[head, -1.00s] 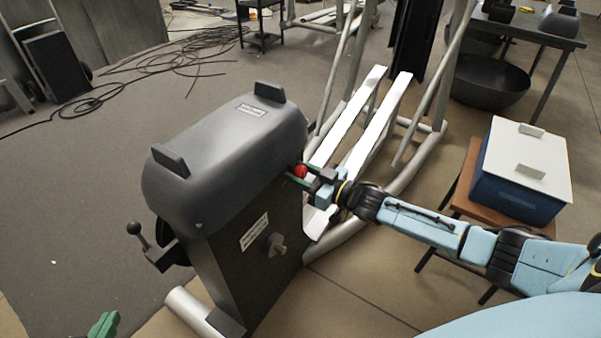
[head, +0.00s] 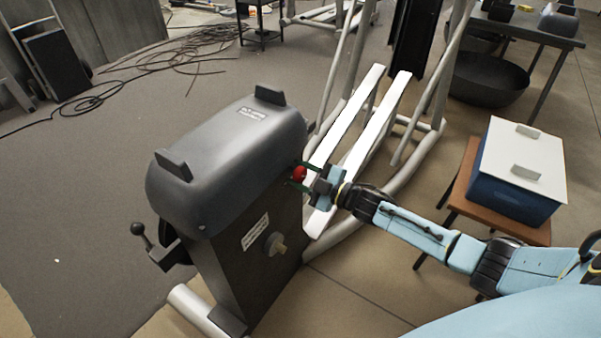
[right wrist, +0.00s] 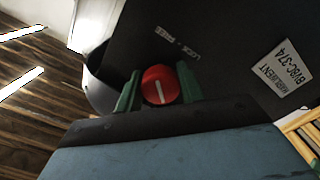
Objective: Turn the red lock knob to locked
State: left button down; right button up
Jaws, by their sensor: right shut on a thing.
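The red lock knob (head: 299,174) is on the side of the grey machine housing, at its right edge in the head view. In the right wrist view the round red knob (right wrist: 160,85) carries a white line that runs nearly upright, tilted slightly. A "LOCK • FREE" label (right wrist: 175,42) is on the dark panel beside it. My right gripper (head: 298,175) has its green fingers on either side of the knob and is shut on it; the fingers also flank it in the right wrist view (right wrist: 159,90). My left gripper is out of view.
The grey housing (head: 225,145) has two upright tabs on top and a crank with a ball handle (head: 138,229) at the left. White rails (head: 345,120) stand behind my right gripper. A blue box with a white lid (head: 515,195) sits on a stool at the right.

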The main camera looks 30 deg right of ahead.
jog(key=n, duration=0.2)
jog(key=shift+n, duration=2.4)
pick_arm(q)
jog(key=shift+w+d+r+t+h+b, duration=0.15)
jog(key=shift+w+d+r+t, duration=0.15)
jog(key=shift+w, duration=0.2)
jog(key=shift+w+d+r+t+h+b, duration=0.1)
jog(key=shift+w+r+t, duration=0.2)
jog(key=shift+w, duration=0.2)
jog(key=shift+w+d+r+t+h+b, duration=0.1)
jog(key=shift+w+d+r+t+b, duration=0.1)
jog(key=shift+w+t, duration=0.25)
pick_arm(e)
jog(key=shift+n, duration=1)
jog(key=o, duration=1)
jog(key=shift+d, duration=0.1)
